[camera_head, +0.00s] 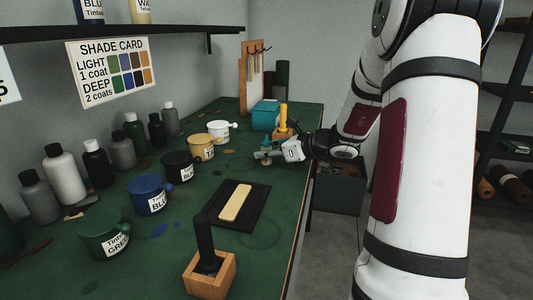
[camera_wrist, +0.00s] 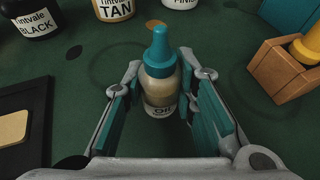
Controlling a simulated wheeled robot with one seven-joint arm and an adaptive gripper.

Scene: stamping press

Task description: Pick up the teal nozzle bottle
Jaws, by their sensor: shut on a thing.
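The teal nozzle bottle (camera_wrist: 160,84) has a clear body with tan contents, a teal cone nozzle and a white label with dark letters near its base. It is upright between the two fingers of my gripper (camera_wrist: 160,72) in the wrist view. My gripper is shut on it, with a teal-padded finger on each side. In the head view my gripper (camera_head: 272,154) reaches in from the right, low over the green bench, and the bottle (camera_head: 266,146) is small and partly hidden by the fingers. I cannot tell if its base touches the bench.
A wooden block with a yellow-handled tool (camera_head: 283,118) stands close behind my gripper, beside a teal box (camera_head: 265,114). Tan (camera_head: 201,148), black and blue paint pots line the left. A black tray (camera_head: 238,206) with a tan pad lies nearer. The bench edge is right.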

